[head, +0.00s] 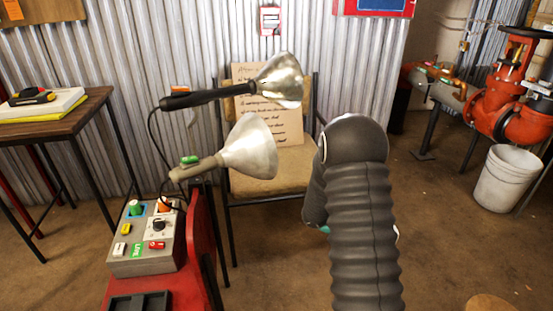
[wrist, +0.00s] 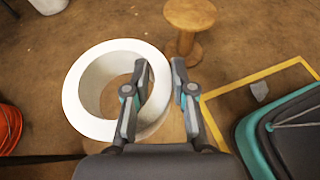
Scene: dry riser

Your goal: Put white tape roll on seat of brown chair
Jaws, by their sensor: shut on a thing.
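The white tape roll (wrist: 84,92) is in my gripper (wrist: 160,68) in the wrist view. One finger is inside the ring and the other is outside, so the jaws are shut on its wall. The roll is held above the brown floor. In the head view my arm hides my gripper and nearly all of the roll. The brown chair (head: 268,184) stands against the corrugated wall, left of my arm. A handwritten card (head: 285,124) leans on its backrest. Two lamps partly cover the chair; the front part of its tan seat is visible and bare.
The clamp lamps (head: 250,148) rise from a red stand with a control box (head: 147,240), in front of the chair's left side. A wooden table (head: 60,122) is at left. A white bucket (head: 508,180) and red valve are at right. A round wooden stool (wrist: 190,14) shows in the wrist view.

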